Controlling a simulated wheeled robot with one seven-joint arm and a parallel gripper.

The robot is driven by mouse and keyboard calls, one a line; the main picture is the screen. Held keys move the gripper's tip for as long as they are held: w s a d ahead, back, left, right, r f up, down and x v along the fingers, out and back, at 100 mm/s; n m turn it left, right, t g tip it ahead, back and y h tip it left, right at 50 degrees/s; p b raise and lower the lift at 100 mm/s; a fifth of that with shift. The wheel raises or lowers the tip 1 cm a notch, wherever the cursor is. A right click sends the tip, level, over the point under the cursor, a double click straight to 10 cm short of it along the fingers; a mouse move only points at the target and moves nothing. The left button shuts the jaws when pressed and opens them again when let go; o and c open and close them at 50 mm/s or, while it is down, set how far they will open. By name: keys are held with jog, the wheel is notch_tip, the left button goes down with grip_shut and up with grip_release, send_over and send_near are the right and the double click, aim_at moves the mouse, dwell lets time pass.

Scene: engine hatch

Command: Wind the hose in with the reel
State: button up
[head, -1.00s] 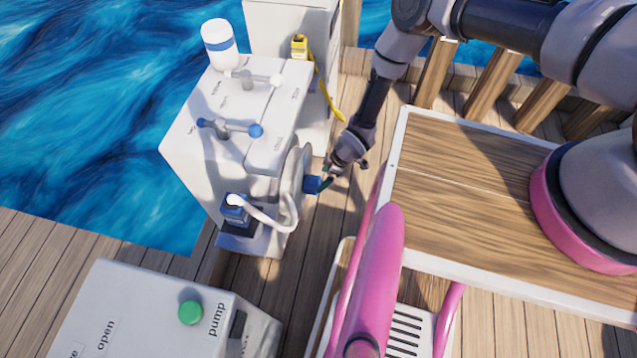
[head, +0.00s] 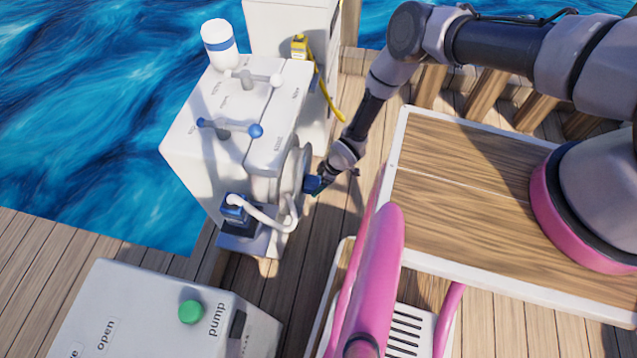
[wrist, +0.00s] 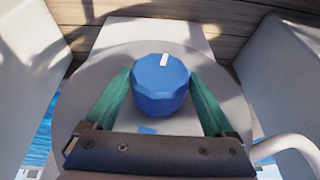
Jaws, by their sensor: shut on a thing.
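The reel (head: 293,172) is a grey-white disc on the side of the white cabinet. Its blue faceted knob (wrist: 161,84) carries a white mark, which points up and slightly right in the wrist view. My gripper (wrist: 160,95) has its two green fingers on either side of the knob and is shut on it. In the head view my gripper (head: 318,184) is at the reel's right side and partly hides the knob. The white hose (head: 262,216) runs from a blue fitting (head: 235,210) on a small ledge to the reel's lower edge.
The cabinet (head: 235,110) has a blue-ended lever (head: 230,129), a grey-white lever (head: 252,79) and a white bottle (head: 219,44) on top. A yellow nozzle (head: 299,46) with a yellow hose is behind. A grey pump box (head: 150,315) stands in front.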

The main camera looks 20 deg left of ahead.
jog(key=shift+s+t, duration=0.3)
jog(key=shift+s, duration=0.1)
jog(key=shift+s+d+f+t, duration=0.1)
jog(key=shift+d+t, duration=0.05)
jog(key=shift+t, duration=0.75)
jog(key=shift+n+t, duration=0.3)
jog(key=o, duration=1.1)
jog(key=shift+w, duration=0.2)
jog(key=shift+r, duration=0.2)
